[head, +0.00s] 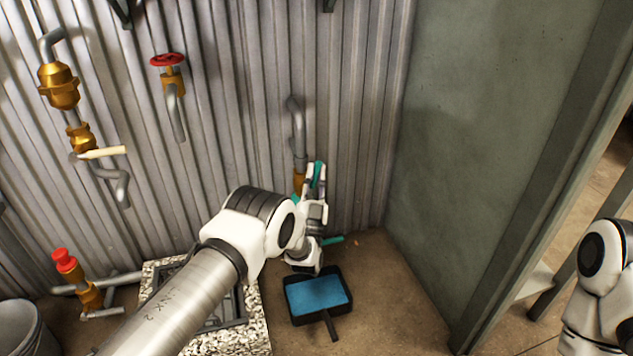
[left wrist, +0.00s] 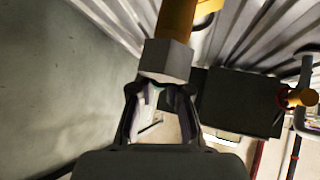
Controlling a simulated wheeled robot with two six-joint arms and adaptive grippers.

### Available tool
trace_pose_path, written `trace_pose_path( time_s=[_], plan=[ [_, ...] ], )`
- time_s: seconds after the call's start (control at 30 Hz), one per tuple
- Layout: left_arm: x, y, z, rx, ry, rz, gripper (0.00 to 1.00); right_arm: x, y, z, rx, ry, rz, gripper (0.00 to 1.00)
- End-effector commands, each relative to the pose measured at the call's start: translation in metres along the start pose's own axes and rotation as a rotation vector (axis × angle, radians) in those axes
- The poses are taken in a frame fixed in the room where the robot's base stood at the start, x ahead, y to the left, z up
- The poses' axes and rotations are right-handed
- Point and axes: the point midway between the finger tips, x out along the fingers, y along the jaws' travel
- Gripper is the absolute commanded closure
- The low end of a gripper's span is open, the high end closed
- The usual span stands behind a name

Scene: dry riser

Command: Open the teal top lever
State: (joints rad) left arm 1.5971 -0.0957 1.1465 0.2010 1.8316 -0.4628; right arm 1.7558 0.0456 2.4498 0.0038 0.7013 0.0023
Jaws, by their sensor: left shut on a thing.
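A teal top lever (head: 319,169) is on the brass valve (head: 299,184) at the foot of a grey pipe on the corrugated wall. It stands roughly upright, and my left gripper (head: 314,188) is shut on it, hiding much of it and of the valve. A second teal lever (head: 333,241) sticks out to the right, lower down. My right arm is at the right edge, its gripper out of view.
A black tray (head: 327,319) with a blue inside lies on the floor below. A green-grey wall (head: 470,130) closes the right side. Left are a red handwheel (head: 168,60), a cream-handled valve (head: 103,152), a red-capped valve (head: 65,260) and a floor grate with a speckled surround (head: 240,345).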

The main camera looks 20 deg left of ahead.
Motion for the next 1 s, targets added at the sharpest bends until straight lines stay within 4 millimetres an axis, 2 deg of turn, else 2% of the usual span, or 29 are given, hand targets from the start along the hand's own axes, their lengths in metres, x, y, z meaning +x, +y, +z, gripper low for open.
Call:
trace_pose_path(
  time_s=[0.4, 0.93, 0.97, 1.0],
  plan=[
    [-0.002, -0.008, 0.000, -0.139, 0.038, -0.141, 1.00, 0.009, 0.000, -0.001, 0.002, 0.002, 0.000, 1.00],
    [-0.002, -0.010, 0.000, -0.156, 0.041, -0.157, 1.00, 0.009, 0.000, -0.001, 0.002, 0.002, 0.000, 1.00],
    [-0.002, -0.010, 0.000, -0.156, 0.041, -0.157, 0.74, 0.009, 0.000, -0.001, 0.002, 0.001, 0.000, 1.00],
    [-0.002, -0.010, -0.001, -0.156, 0.041, -0.157, 0.59, 0.009, 0.000, -0.001, 0.002, 0.001, 0.000, 1.00]
  ],
)
